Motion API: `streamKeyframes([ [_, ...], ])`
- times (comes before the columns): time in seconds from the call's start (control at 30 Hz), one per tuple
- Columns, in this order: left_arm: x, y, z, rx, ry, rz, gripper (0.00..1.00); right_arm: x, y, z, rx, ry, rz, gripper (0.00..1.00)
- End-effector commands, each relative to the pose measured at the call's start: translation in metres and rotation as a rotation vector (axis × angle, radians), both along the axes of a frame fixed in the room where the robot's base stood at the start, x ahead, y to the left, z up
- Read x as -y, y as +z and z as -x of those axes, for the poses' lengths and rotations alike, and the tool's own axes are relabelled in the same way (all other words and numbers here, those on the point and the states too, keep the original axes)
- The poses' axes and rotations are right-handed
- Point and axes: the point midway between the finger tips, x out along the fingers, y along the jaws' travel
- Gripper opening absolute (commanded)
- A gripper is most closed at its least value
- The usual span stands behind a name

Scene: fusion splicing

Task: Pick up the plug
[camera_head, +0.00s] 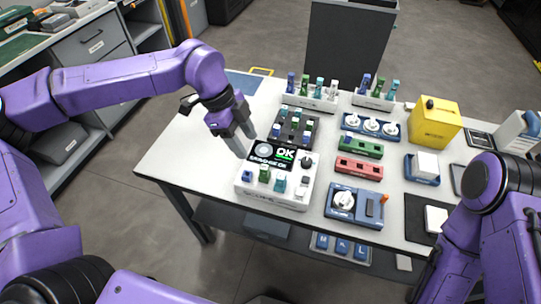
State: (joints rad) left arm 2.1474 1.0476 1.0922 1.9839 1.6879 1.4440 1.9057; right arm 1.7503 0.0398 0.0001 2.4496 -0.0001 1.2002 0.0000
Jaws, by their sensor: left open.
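Several small plugs stand upright in view, and I cannot tell which one is meant. Blue, green and teal plugs (280,182) sit along the front of the white tester box (270,203), whose screen reads OK. More plugs (304,86) stand in a white rack (311,101) at the back, and others (380,86) stand in a second rack to its right. A dark block (295,126) with small plugs lies behind the tester. My left gripper (244,144) is open and empty, pointing down just above the tester's back left corner. My right arm shows at the right edge; its gripper is out of view.
Green (360,146) and red (359,167) socket strips, a blue device with a white knob (343,199) and a yellow box (434,122) fill the table right of the tester. The white table (185,150) is clear at the left.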

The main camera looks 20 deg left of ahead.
Motion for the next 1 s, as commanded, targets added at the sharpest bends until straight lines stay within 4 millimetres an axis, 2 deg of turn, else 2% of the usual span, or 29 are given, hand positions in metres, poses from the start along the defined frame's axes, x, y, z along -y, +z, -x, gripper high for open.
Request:
streamKeyframes([
  [0.07,0.004,-0.002,0.000,-0.014,0.026,0.019,0.53,0.000,0.002,0.000,-0.001,0.000,-0.001,0.43],
  [0.2,0.018,-0.027,0.000,-0.018,0.020,0.018,0.53,0.000,0.007,0.000,-0.001,0.000,0.000,0.43],
  [0.33,0.026,-0.042,-0.001,-0.014,0.014,0.017,0.53,0.000,0.010,0.001,-0.001,0.000,0.000,0.43],
  [0.53,0.040,-0.070,0.001,-0.018,0.013,0.016,0.53,0.000,0.026,0.000,-0.001,0.000,0.000,0.43],
  [0.6,0.043,-0.082,0.001,-0.015,0.014,0.016,0.53,0.000,0.026,0.000,-0.001,0.000,-0.001,0.43],
  [0.7,0.045,-0.090,0.001,-0.012,0.016,0.017,0.53,0.000,0.026,0.000,-0.001,0.000,-0.001,0.43],
  [0.87,0.045,-0.091,0.000,-0.011,0.016,0.017,0.53,0.000,0.026,0.000,-0.001,0.000,-0.001,0.43],
  [0.9,0.045,-0.092,0.001,-0.011,0.016,0.017,0.50,0.000,0.025,0.000,-0.001,0.000,-0.001,0.43],
  [0.97,0.045,-0.091,0.001,-0.011,0.016,0.017,0.30,0.000,0.025,0.000,-0.001,0.000,-0.001,0.43],
  [1.0,0.045,-0.091,0.001,-0.011,0.016,0.017,0.17,0.000,0.025,0.000,-0.001,0.000,-0.001,0.43],
])
